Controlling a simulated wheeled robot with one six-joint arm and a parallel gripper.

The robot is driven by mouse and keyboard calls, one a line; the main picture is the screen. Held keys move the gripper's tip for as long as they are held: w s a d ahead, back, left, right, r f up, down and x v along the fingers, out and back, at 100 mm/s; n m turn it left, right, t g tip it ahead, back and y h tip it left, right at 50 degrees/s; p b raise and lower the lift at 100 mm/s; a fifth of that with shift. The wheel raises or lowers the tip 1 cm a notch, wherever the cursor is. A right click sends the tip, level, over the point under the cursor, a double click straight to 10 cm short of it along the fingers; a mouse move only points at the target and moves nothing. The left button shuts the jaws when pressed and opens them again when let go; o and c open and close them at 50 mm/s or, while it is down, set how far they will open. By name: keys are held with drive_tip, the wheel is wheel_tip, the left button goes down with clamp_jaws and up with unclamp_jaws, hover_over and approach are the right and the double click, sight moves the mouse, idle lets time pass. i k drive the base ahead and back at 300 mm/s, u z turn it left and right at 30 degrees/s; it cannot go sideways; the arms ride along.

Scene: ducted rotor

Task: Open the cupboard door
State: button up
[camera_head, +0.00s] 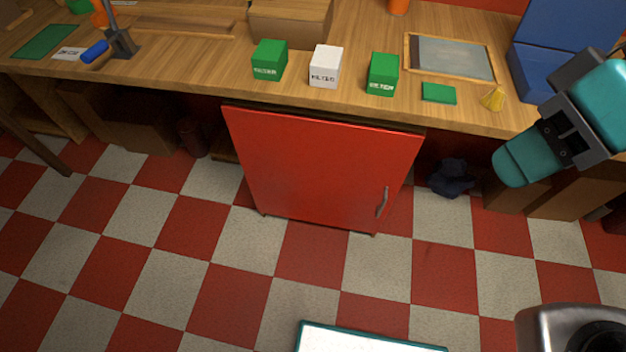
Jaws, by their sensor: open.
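The red cupboard door (318,170) stands under the front edge of the workbench and looks shut. Its grey upright handle (382,203) is near the lower right of the door. My gripper (562,136), at the end of my teal and dark grey arm, is at the right, over the bench's front edge. It is open and appears empty, well to the right of the handle and above it, not touching the door. Part of its jaws is hard to make out from this angle.
The wooden bench (180,68) carries green boxes (383,74), a white box (325,67), a framed panel (451,58) and a blue case (550,75). A dark lump (451,178) lies under the bench right of the cupboard. The checkered floor (290,255) before the door is clear.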

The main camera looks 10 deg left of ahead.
sight(347, 175)
drive_tip(key=z, duration=3)
drive_tip(key=i, duration=0.5)
drive_tip(key=u, duration=2)
